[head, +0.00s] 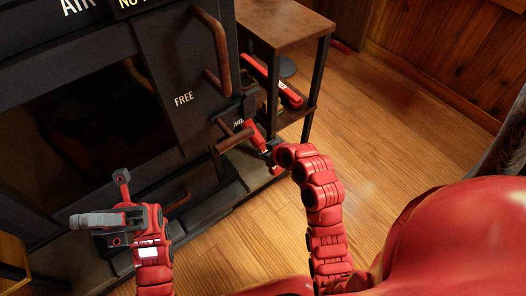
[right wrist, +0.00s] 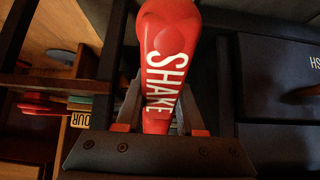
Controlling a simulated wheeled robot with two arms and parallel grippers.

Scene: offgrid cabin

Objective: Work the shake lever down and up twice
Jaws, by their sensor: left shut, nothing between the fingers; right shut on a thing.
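The shake lever (right wrist: 166,60) is red with white SHAKE lettering and fills the upper middle of the right wrist view. In the head view, its red handle (head: 254,132) shows at the stove's right side. My right gripper (right wrist: 160,118) is shut on the lever, with one finger on each side of it. In the head view, the right gripper (head: 268,148) is small and partly hidden by my wrist. My left gripper (head: 82,221) is shut and empty, in front of the stove at the lower left, away from the lever.
The dark stove (head: 160,50) has a glass door, a rusty handle (head: 216,50) and a FREE label. A wooden side table (head: 285,22) with a lower shelf stands close right of the lever, with a red object (head: 290,94) there. The wooden floor (head: 400,130) to the right is clear.

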